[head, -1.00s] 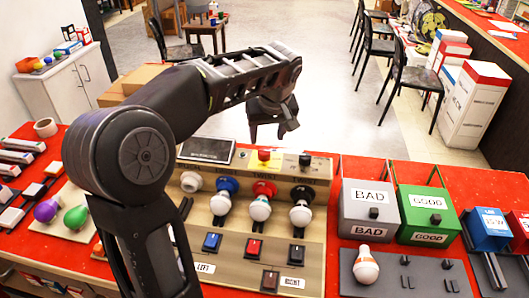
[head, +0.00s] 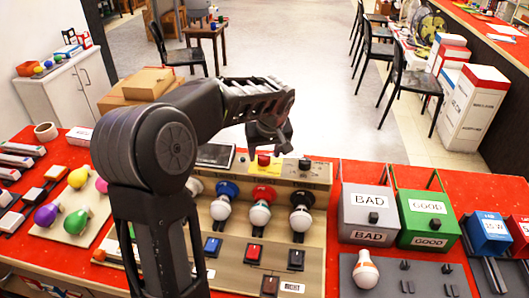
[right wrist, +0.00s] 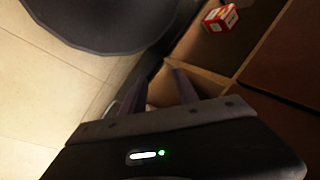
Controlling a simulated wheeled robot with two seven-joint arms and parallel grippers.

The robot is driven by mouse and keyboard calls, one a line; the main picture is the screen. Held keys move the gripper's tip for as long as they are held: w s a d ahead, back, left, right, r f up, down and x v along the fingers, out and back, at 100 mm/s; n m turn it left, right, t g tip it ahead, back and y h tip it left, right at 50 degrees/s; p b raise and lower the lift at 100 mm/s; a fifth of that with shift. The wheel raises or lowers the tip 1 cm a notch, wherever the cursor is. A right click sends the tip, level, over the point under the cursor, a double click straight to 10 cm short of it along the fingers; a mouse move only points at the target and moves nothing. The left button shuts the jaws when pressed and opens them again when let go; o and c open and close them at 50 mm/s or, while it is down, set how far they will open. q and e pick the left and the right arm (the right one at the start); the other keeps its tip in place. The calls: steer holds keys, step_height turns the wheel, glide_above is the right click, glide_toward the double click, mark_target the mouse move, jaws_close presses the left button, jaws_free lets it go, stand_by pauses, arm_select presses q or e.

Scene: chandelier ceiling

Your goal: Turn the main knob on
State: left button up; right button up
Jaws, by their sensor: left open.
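A beige test panel (head: 318,225) stands on the red table. On its raised back ledge are a red knob (head: 264,159) and a small black knob (head: 305,164); I cannot read which is the main knob. Bulbs sit in blue, red and black sockets below, with several switches in front. My left gripper (head: 268,143) is open and points down, just above and behind the red knob, apparently apart from it. My left arm hides the panel's left part. My right gripper (right wrist: 157,92) shows only in the right wrist view, with its fingers apart and nothing between them.
A grey BAD box (head: 368,203) and a green GOOD box (head: 427,208) stand right of the panel. A loose bulb (head: 365,270) stands in front of them. Coloured bulbs lie on a board (head: 70,236) at the left. A red-and-white box (right wrist: 221,17) is in a wooden compartment.

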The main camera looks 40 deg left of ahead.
arm_select(q)
steer(key=shift+w+a+f, duration=0.1)
steer(key=shift+a+f, duration=0.05)
steer(key=shift+f, duration=0.35)
steer(key=shift+c, duration=0.3)
jaws_close()
